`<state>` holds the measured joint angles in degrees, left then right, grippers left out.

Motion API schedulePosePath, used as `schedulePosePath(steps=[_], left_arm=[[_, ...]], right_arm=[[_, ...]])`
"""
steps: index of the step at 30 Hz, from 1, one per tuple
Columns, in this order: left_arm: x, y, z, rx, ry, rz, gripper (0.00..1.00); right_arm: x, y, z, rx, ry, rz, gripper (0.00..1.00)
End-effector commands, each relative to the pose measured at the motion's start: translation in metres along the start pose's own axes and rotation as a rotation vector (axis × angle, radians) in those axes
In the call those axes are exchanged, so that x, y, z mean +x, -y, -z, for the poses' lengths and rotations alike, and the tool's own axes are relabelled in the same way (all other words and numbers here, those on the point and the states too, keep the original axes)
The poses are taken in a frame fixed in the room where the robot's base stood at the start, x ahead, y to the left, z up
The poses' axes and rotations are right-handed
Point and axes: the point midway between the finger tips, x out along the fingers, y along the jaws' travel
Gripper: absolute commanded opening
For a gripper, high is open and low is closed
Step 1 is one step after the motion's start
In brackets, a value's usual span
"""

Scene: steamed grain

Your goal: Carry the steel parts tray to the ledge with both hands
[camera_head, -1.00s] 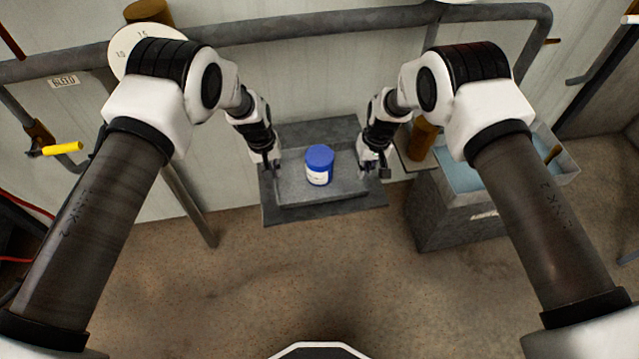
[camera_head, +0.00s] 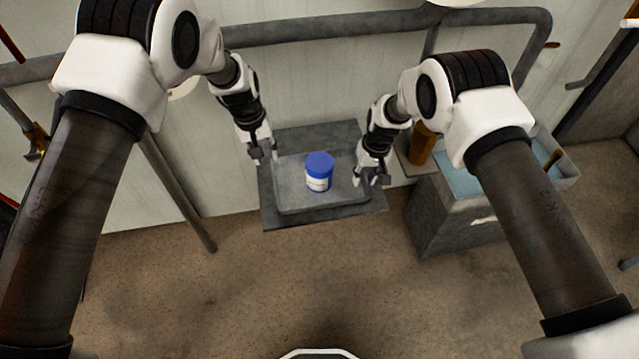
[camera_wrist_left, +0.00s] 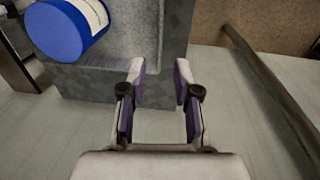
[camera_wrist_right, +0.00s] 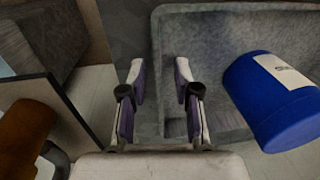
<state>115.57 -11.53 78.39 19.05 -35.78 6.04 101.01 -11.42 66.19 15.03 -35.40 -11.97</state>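The grey steel parts tray (camera_head: 346,196) rests on the dark grey ledge (camera_head: 330,222) against the wall. A blue-lidded jar (camera_head: 319,172) with a white label stands upright in it. My left gripper (camera_head: 262,154) is open at the tray's left side, with nothing between its fingers; the left wrist view shows the fingers (camera_wrist_left: 160,78) spread near the edge of the ledge (camera_wrist_left: 105,85). My right gripper (camera_head: 373,178) is at the tray's right wall. In the right wrist view its fingers (camera_wrist_right: 160,78) are spread on either side of the tray's wall (camera_wrist_right: 160,45); contact cannot be told.
A trough of bluish liquid (camera_head: 465,180) stands at the right, with a brown cylinder (camera_head: 421,147) between it and the ledge. A pipe rail (camera_head: 350,27) runs along the wall above. The floor (camera_head: 300,280) in front is clear.

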Motion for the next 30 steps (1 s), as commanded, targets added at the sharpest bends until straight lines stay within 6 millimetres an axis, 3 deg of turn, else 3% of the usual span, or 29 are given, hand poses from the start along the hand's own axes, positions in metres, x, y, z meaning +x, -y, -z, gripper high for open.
schedulePosePath(steps=[3, 8, 21, 30], left_arm=[[-0.017, 0.000, 0.000, 0.000, -0.001, 0.000, 0.31], [-0.021, 0.000, 0.000, 0.000, 0.001, 0.000, 0.31], [-0.021, 0.000, 0.000, 0.001, 0.001, 0.000, 0.31], [-0.021, 0.000, 0.000, 0.001, 0.001, 0.001, 0.31]], right_arm=[[0.000, 0.000, 0.000, 0.000, 0.000, 0.000, 0.31], [-0.011, 0.000, 0.001, 0.000, -0.002, 0.000, 0.31], [-0.109, 0.000, 0.000, 0.001, -0.002, 0.000, 0.31], [-0.120, 0.000, -0.001, 0.000, 0.000, 0.000, 0.31]])
